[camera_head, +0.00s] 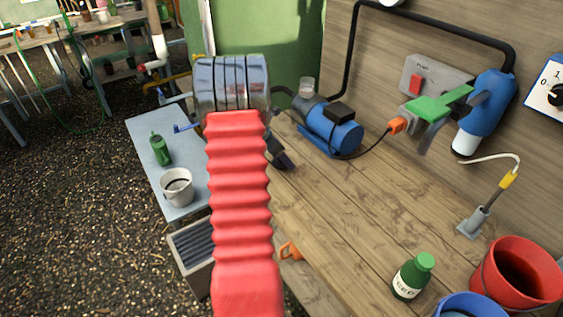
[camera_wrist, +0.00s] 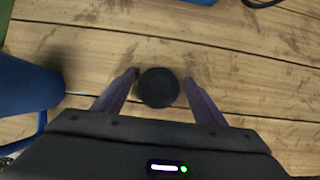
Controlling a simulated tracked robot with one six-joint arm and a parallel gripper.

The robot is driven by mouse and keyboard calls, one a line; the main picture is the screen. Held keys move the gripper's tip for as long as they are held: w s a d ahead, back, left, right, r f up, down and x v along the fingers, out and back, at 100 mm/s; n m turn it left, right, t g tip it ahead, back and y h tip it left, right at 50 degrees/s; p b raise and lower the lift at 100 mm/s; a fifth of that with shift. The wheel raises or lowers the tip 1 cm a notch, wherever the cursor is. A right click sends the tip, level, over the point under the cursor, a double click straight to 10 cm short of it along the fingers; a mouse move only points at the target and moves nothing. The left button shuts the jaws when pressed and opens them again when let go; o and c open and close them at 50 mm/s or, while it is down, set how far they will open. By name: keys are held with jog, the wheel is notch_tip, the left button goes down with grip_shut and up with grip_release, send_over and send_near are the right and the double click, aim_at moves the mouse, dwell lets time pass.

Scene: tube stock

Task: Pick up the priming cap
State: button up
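A dark round cap (camera_wrist: 158,87), which I take to be the priming cap, shows in the wrist view over the wooden bench top. My gripper (camera_wrist: 160,79) is open, with one finger on each side of the cap. A narrow gap shows between the cap and each finger. I cannot tell the height of the fingertips relative to the cap. In the head view my red-sleeved arm covers much of the middle. Only a dark part of my gripper shows beside it, and the cap is hidden there.
The blue pump (camera_head: 335,132) stands on the wooden bench (camera_head: 340,215) near the gripper. A blue body (camera_wrist: 25,88) is close on the left in the wrist view. A green bottle (camera_head: 411,278) and red bucket (camera_head: 518,272) stand at the front right. The middle bench is clear.

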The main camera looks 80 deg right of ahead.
jog(key=c, duration=0.8)
jog(key=shift+r, duration=0.1)
notch_tip(320, 180, up, 10)
jog(key=shift+f, duration=0.1)
jog(key=shift+w, duration=0.1)
dwell(0.6)
